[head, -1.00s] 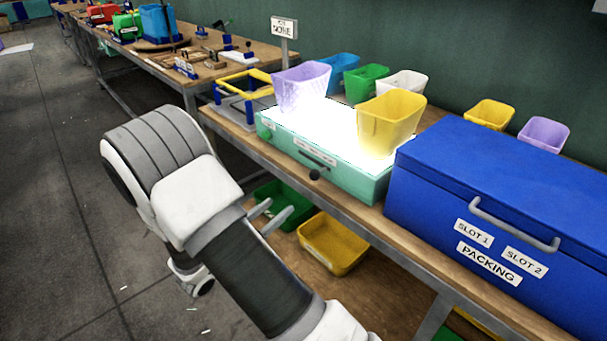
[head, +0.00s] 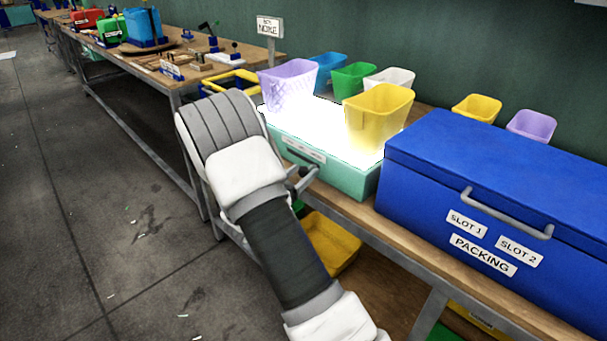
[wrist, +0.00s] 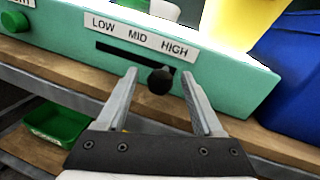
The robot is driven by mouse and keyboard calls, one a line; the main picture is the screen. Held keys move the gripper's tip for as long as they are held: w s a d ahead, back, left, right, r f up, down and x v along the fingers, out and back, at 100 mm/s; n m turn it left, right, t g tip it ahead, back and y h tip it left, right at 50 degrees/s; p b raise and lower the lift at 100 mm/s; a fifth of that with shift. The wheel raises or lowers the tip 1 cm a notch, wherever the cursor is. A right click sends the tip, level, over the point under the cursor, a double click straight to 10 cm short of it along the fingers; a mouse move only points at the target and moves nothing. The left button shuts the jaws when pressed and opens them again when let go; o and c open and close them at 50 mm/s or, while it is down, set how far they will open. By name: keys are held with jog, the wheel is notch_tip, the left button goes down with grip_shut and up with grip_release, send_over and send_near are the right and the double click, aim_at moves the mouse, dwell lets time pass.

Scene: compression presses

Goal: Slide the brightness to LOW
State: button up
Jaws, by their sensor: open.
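The teal light box (head: 345,178) stands on the workbench with its top glowing bright white. In the wrist view its front (wrist: 235,85) has a dark slot under a label strip (wrist: 138,36) reading LOW, MID, HIGH. The black slider knob (wrist: 160,81) is near the HIGH end of the slot. My gripper (wrist: 159,74) is open, with one finger on each side of the knob; I cannot tell whether either touches it. In the head view my gripper (head: 301,177) is at the box front, and the knob is not clearly visible.
A purple bin (head: 287,85) and a yellow bin (head: 377,115) are on the glowing top. The blue PACKING chest (head: 420,190) stands close on the right. A green knob (wrist: 15,20) is at the box's left. Below are a green bin (wrist: 55,124) and a yellow bin (head: 330,243).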

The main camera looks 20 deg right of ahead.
jog(key=shift+w+d, duration=0.25)
jog(key=shift+d, duration=0.2)
grip_shut()
dwell(1.2)
